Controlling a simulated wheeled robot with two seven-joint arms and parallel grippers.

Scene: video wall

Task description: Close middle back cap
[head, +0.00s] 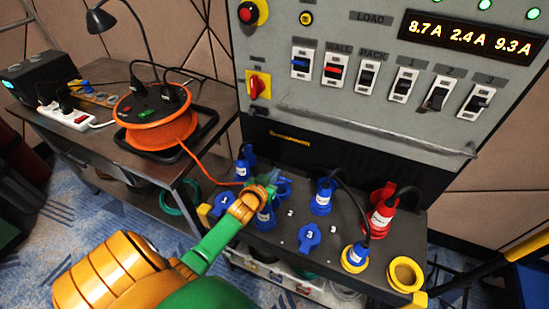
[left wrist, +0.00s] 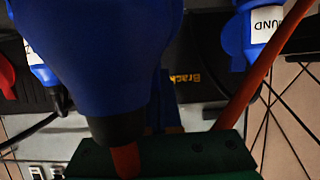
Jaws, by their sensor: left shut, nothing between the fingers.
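My left gripper (head: 268,186) is over the back left part of the dark socket shelf (head: 335,262), among blue connectors, with its fingers shut and empty. A blue cap piece (head: 284,189) shows just right of the fingertips; the gripper partly hides it, so I cannot tell its angle. A blue connector (head: 265,218) sits just below the gripper. In the left wrist view, a large blue plug body (left wrist: 105,55) with an orange cable fills the middle, close to the dark green gripper part (left wrist: 165,160). My right gripper is not in view.
A blue plug (head: 322,195) and a red plug (head: 381,215) stand to the right. Blue caps (head: 224,204) (head: 310,237) and a yellow ring (head: 405,273) are on the shelf. The switch panel (head: 350,125) rises behind. An orange cable (head: 208,170) runs from the reel (head: 155,125).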

